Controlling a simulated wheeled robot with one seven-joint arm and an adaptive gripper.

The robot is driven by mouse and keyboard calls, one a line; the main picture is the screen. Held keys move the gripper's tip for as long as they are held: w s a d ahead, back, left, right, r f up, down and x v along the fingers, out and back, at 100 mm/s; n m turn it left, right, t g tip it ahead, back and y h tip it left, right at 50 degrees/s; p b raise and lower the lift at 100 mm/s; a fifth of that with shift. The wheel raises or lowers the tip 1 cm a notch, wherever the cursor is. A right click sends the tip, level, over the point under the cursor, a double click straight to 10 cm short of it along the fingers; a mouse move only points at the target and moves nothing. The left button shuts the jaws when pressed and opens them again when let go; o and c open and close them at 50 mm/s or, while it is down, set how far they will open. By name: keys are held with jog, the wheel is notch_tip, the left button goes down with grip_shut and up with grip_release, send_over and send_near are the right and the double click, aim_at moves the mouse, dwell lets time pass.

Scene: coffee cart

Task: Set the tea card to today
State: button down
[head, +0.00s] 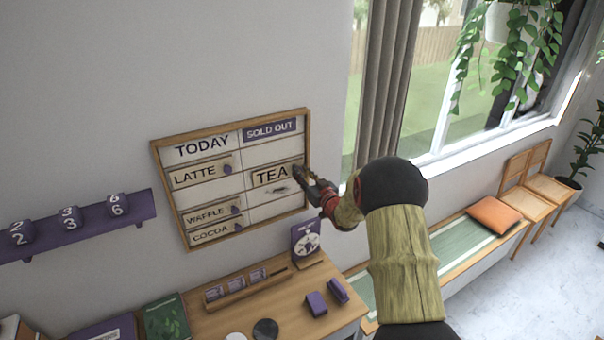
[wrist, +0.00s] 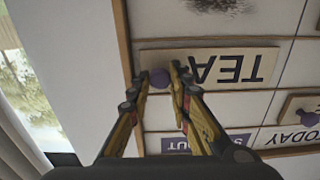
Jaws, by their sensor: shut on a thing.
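The menu board (head: 183,224) hangs on the wall with a TODAY column (head: 202,146) on the left and a SOLD OUT column (head: 270,129) on the right. The tea card (head: 271,176) is on the SOLD OUT side, level with the latte card. My gripper (head: 301,173) is at its right end. In the wrist view my gripper (wrist: 163,77) is shut on the purple knob (wrist: 159,77) of the tea card (wrist: 220,66), which appears upside down there. I cannot tell if the card touches the board.
In the TODAY column are the latte card (head: 196,174), the waffle card (head: 207,214) and the cocoa card (head: 211,233). The slot below latte looks empty. A purple shelf (head: 100,222) is left of the board; a wooden counter (head: 277,306) stands below. A curtain (head: 384,80) hangs to the right.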

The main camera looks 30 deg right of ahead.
dwell(0.5)
jog(key=a+b, duration=0.5)
jog(key=a, duration=0.3)
jog(key=a+b, duration=0.5)
jog(key=a, duration=0.3)
jog(key=s+a+b, duration=0.1)
jog(key=a+b, duration=0.3)
jog(key=a, duration=0.4)
jog(key=shift+a+f+b, duration=0.2)
jog(key=shift+a+b, duration=0.1)
jog(key=shift+b, duration=0.1)
jog(key=shift+a+r, duration=0.1)
jog(key=shift+a, duration=0.5)
jog(key=shift+r, duration=0.1)
jog(key=c, duration=1.7)
grip_release()
jog(key=shift+a, duration=0.25)
jog(key=shift+c, duration=0.2)
jog(key=shift+o, duration=0.5)
jog(key=shift+d, duration=0.1)
